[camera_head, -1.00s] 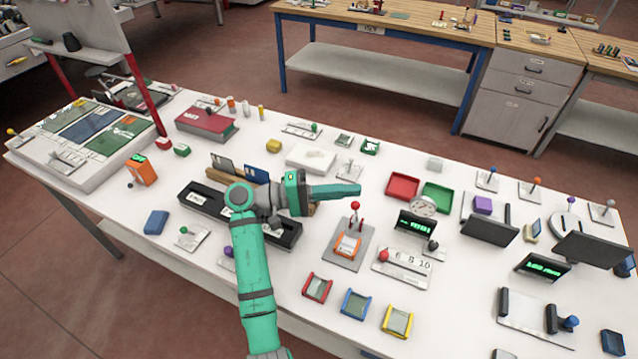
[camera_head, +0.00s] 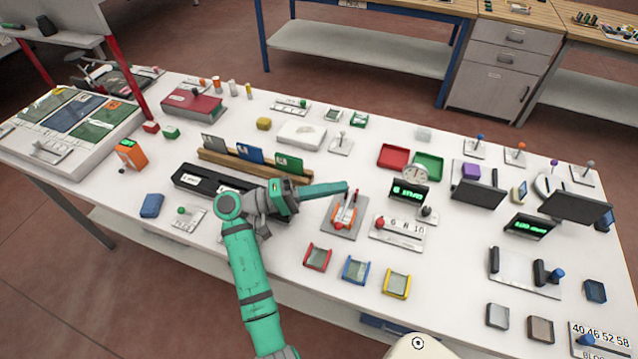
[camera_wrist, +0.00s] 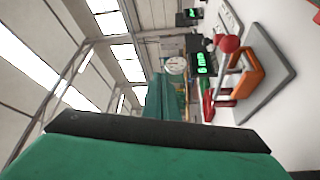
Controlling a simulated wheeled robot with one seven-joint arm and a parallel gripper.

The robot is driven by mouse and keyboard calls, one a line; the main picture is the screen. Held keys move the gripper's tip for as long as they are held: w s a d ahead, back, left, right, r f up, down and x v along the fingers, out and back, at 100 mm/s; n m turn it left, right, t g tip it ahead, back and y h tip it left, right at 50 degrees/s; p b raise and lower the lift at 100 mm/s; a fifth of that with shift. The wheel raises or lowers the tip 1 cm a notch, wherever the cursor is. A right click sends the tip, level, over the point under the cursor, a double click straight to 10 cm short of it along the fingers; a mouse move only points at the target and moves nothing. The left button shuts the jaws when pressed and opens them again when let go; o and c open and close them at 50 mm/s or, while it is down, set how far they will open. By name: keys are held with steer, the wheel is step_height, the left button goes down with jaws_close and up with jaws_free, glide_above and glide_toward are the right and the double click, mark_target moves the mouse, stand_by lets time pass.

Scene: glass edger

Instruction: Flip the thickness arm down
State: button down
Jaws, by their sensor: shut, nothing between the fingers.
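In the wrist view the red knob (camera_wrist: 228,43) is close to the orange frame (camera_wrist: 262,62). My gripper (camera_head: 345,187) is shut and empty, just behind and above the lever's plate. Its green finger also shows in the wrist view (camera_wrist: 160,98). I cannot tell whether it touches the lever.
Right of the lever are a plate with a number scale (camera_head: 397,232) and a green-lit display (camera_head: 408,194). Red (camera_head: 318,257), blue (camera_head: 356,270) and yellow (camera_head: 397,284) holders stand in front. A wooden rack (camera_head: 240,168) with coloured cards is behind my arm.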

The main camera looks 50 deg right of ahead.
steer(key=shift+a+f, duration=0.15)
stand_by(0.5)
steer(key=v, duration=1.1)
stand_by(0.5)
